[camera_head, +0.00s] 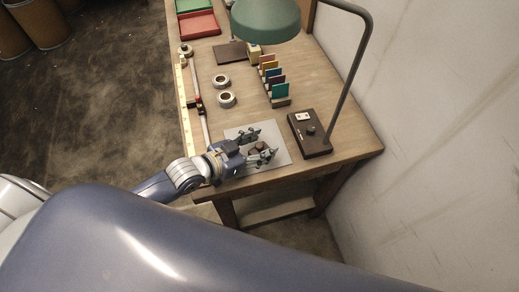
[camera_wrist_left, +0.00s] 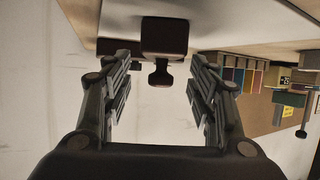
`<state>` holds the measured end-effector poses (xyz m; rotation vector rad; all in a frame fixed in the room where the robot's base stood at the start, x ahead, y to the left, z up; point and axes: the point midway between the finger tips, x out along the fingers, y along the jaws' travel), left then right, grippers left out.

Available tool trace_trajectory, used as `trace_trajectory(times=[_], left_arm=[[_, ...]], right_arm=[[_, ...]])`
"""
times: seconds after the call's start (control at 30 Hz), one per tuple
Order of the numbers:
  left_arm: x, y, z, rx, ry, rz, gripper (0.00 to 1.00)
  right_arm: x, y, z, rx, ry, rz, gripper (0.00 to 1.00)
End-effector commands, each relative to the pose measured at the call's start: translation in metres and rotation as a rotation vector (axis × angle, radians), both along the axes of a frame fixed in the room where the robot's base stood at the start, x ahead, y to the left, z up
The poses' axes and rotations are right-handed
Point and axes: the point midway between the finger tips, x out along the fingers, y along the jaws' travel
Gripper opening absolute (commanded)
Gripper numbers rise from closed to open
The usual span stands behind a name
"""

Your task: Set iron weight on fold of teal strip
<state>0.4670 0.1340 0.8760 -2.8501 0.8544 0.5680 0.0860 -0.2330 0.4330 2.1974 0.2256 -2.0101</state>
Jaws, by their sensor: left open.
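The iron weight (camera_head: 258,147) is a small dark brown piece over the grey sheet (camera_head: 278,133) near the table's front end. In the left wrist view the weight (camera_wrist_left: 164,38) shows inverted, its knob pointing down in the picture, centred between the fingers. My left gripper (camera_head: 261,144) is open, with a finger on each side of the weight; in the wrist view gaps show on both sides. I cannot make out the teal strip or its fold; a teal card (camera_head: 280,91) stands in the rack. My right gripper is not in view.
The lamp's dark base (camera_head: 309,134) stands right of the sheet, with its green shade (camera_head: 265,18) overhead. Behind are a card rack (camera_head: 281,102), two tape rolls (camera_head: 226,98) and a long yellow rule (camera_head: 185,105) along the left edge. The wall (camera_head: 430,130) is close on the right.

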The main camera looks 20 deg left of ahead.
Motion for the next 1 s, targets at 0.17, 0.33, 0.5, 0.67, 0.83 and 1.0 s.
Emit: trace_trajectory(times=[0.17,0.33,0.5,0.67,0.83,1.0], left_arm=[[0.0,0.0,0.0,0.0,0.0,0.0,0.44],[0.0,0.0,0.0,0.0,0.0,0.0,0.06],[0.001,0.0,0.002,-0.003,-0.006,0.0,0.0],[0.001,0.0,0.003,-0.002,-0.005,0.0,0.0],[0.001,0.0,0.008,-0.002,-0.006,0.001,0.0],[0.001,0.0,0.023,-0.003,-0.009,-0.001,0.0]], right_arm=[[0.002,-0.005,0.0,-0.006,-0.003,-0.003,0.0],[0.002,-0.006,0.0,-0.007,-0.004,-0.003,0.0],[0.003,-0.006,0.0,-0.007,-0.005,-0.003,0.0],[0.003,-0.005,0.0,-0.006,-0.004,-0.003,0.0],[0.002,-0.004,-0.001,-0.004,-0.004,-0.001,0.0],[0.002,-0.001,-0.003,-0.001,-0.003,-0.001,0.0]])
